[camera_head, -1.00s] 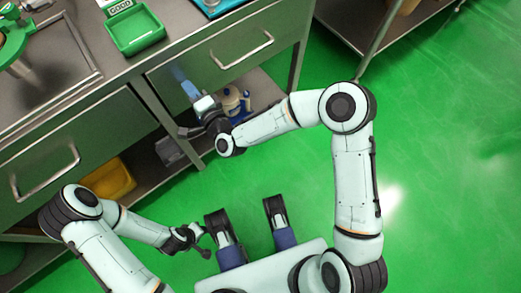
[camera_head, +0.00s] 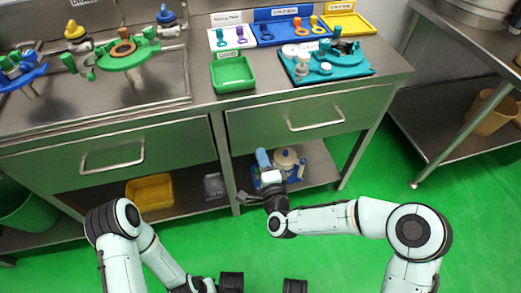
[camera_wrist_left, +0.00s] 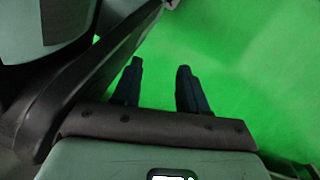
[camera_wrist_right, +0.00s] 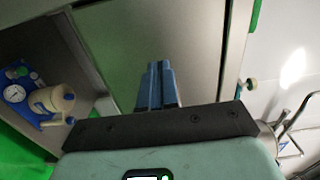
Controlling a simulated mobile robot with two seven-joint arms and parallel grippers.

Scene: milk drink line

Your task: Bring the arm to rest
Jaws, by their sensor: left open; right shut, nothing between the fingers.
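My right gripper (camera_head: 263,160) is in front of the counter, just below the right drawer (camera_head: 305,118) in the head view. Its blue fingers are shut together with nothing between them, and the right wrist view (camera_wrist_right: 157,75) shows this with a metal panel behind them. My left arm is low at the left in the head view, its wrist near the bottom edge; its fingers are not clear there. In the left wrist view the left gripper (camera_wrist_left: 160,80) is open and empty, its dark fingers apart over the green floor.
A steel counter (camera_head: 200,108) holds a green tray (camera_head: 233,88), a teal tray (camera_head: 350,72) and several fixtures. On the lower shelf are a yellow bin (camera_head: 150,190) and a cream-and-blue device (camera_head: 287,160) close behind the right gripper. Green floor (camera_head: 350,265) lies open at the right.

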